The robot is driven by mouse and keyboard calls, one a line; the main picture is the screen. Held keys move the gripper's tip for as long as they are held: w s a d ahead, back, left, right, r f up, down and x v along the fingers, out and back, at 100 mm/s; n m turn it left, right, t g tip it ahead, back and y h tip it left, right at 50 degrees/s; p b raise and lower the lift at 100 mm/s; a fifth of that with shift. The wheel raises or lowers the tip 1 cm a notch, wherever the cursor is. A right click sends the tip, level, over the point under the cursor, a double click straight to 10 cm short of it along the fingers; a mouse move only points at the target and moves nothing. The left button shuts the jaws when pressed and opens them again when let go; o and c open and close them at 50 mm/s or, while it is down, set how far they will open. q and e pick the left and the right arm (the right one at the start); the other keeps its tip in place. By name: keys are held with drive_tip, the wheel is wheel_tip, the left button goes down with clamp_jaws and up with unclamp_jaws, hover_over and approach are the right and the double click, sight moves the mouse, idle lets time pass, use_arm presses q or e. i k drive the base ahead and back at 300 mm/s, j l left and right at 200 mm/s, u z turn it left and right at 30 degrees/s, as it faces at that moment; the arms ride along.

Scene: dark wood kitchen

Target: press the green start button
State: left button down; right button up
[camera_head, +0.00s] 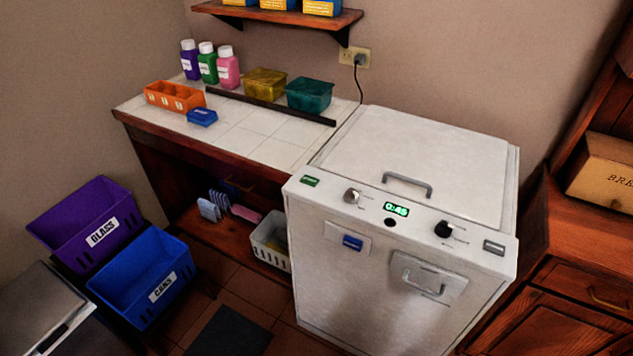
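A white top-loading machine (335,257) stands right of the tiled counter, with its lid (410,150) shut. The green button (310,181) is at the left end of its control panel. The green display (396,209) reads 0:45. A silver knob (351,196) is left of the display and a black knob (443,229) is right of it. A grey rectangular button (494,247) is at the panel's right end. Neither of my grippers is in view.
The tiled counter (240,133) holds bottles, an orange box (174,96) and two coloured tubs. Purple (72,228) and blue (128,285) bins stand on the floor at left. A wooden cabinet (590,270) is at right. The space before the panel looks clear.

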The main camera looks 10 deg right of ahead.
sight(307, 179)
drive_tip(key=k+l+u, duration=0.1)
drive_tip(key=l+u, duration=0.25)
drive_tip(key=k+l+u, duration=0.1)
drive_tip(key=u, duration=0.3)
drive_tip(key=k+l+u, duration=0.15)
drive_tip(key=u, duration=0.2)
drive_tip(key=k, duration=0.1)
